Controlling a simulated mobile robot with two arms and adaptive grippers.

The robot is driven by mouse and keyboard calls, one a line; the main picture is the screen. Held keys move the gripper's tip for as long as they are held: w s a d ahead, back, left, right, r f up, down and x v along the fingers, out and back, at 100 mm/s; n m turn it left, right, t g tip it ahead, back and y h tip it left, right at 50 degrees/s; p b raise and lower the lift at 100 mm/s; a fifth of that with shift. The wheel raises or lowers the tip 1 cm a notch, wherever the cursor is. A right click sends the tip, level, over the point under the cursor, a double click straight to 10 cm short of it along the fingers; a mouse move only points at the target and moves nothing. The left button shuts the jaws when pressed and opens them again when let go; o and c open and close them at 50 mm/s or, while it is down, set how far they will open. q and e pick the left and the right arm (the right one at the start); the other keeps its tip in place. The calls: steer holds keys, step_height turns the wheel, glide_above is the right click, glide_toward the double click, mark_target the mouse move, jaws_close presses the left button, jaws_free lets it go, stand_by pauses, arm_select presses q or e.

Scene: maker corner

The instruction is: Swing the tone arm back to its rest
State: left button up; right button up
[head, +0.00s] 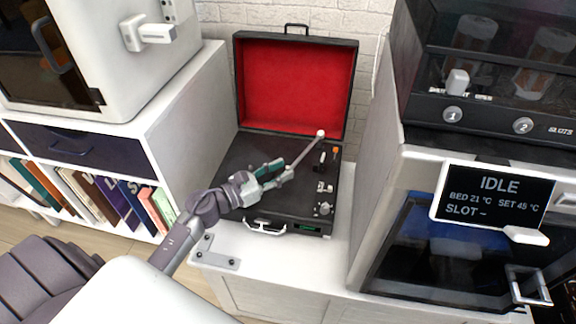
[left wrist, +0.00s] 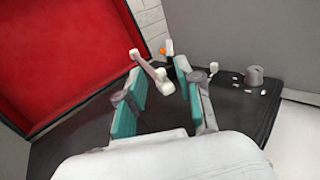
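The record player (head: 255,195) is an open black case with a red-lined lid, on a white cabinet. Its tone arm (head: 306,150) is a thin grey rod, slanting from a white end at the back toward my left gripper (head: 281,171). In the left wrist view the tone arm (left wrist: 150,69) shows white at both ends, its near end between my fingertips. My left gripper (left wrist: 160,84) is open, with teal pads apart on either side of that end; I cannot tell if either touches. The arm's rest is not clearly identifiable. My right gripper is out of view.
Small posts, one orange-tipped (head: 335,150), and a knob (head: 323,208) stand on the deck's right side. A machine with an IDLE screen (head: 494,196) stands close on the right. A white shelf unit with books (head: 115,205) is on the left.

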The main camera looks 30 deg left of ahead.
arm_select(q)
steer(key=shift+x, duration=1.3)
jaws_close()
